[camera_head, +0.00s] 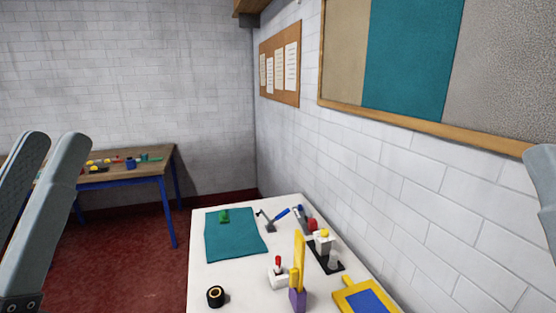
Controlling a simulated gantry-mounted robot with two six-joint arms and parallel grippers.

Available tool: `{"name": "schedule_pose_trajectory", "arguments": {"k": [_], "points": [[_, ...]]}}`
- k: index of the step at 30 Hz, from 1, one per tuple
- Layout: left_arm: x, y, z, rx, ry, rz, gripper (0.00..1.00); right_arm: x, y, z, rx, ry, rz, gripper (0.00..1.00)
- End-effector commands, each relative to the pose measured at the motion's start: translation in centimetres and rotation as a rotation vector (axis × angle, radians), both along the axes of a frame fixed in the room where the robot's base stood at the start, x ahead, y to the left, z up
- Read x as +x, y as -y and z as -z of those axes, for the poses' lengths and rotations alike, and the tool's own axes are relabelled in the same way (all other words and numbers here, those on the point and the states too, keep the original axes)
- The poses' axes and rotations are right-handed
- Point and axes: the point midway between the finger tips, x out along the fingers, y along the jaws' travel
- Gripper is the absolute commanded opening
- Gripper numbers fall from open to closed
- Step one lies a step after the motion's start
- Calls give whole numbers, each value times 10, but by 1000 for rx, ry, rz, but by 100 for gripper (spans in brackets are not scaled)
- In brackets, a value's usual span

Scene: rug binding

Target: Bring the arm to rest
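My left gripper (52,145) is at the left edge of the head view. Its two long grey fingers point up and stand apart, with a gap and nothing between them. It is well to the left of the white table. A grey rounded part of my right arm or gripper (541,180) shows at the right edge, in front of the white brick wall. The rest of it is out of frame, so its opening cannot be told.
The white table (205,270) holds a teal rug piece (235,238), a black roll (215,296), a yellow and purple tool (298,275), a yellow-framed blue tray (366,300) and small tools. A wooden bench (150,168) stands behind left. Red floor (145,275) lies clear between.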

Motion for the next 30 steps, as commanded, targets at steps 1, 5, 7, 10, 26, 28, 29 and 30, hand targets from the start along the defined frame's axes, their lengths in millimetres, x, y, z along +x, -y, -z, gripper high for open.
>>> {"name": "schedule_pose_trajectory", "arguments": {"k": [1, 5, 7, 10, 26, 28, 29, 30], "points": [[0, 0, -56, 0, 0, 0, 36, 0, 0, -56, 0, 1, 0, 88], [0, 0, -120, 0, 0, -1, 36, 0, 0, -121, 0, 1, 0, 88], [0, 0, -155, 0, 0, -1, 36, 0, 0, -155, 0, 0, 0, 88], [0, 0, -204, 0, 0, -1, 36, 0, 0, -204, 0, 0, 0, 88], [0, 0, -346, 0, -1, -1, 36, 0, 0, -346, 0, -1, 0, 88], [0, 0, -344, 0, -1, -1, 36, 0, 0, -344, 0, -1, 0, 88], [0, 0, -344, 0, -1, -1, 36, 0, 0, -344, 0, -1, 0, 88], [1, 0, -344, 0, -1, -1, 36, 0, 0, -344, 0, -1, 0, 88]]}}
